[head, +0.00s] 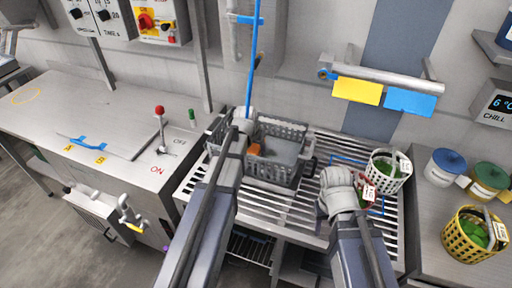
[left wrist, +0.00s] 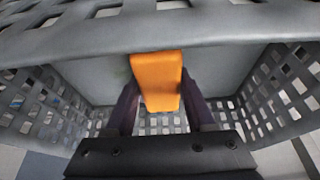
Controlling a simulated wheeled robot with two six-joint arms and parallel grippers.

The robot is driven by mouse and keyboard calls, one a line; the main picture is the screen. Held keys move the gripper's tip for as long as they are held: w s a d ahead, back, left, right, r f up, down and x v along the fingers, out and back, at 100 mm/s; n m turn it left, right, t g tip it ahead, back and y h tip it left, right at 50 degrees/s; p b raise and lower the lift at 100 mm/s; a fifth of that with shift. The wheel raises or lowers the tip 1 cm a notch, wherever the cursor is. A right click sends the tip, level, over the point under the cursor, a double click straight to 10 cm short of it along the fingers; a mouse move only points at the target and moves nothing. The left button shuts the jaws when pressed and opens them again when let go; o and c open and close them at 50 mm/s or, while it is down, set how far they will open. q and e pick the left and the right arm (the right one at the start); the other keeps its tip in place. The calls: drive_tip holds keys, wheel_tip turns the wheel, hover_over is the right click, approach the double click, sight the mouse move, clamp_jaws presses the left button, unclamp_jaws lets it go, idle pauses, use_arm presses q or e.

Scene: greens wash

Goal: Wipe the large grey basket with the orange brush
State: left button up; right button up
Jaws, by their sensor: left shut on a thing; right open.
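The large grey basket (head: 292,130) stands on the slatted metal rack, its lattice walls upright. Its wall also fills much of the left wrist view (left wrist: 275,90). The orange brush (head: 254,150) is at the basket's left part, and it shows between my fingers in the left wrist view (left wrist: 158,80). My left gripper (left wrist: 160,105) is shut on the brush, inside or just over the basket. In the head view my left wrist hides part of the basket's left side. My right gripper (head: 356,188) is open, right of the basket near a small red-handled basket; its fingers are partly hidden.
The slatted rack (head: 322,215) has bare room in front of the basket. A white basket of greens (head: 388,170) stands to the right. A yellow basket (head: 470,235) and lidded tubs (head: 446,165) are farther right. A red-knobbed lever (head: 160,125) stands on the left counter.

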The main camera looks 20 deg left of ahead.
use_arm(q)
drive_tip(key=shift+r+p, duration=2)
drive_tip(key=shift+r, duration=0.4)
wheel_tip(320, 180, up, 3)
drive_tip(key=p, duration=0.3)
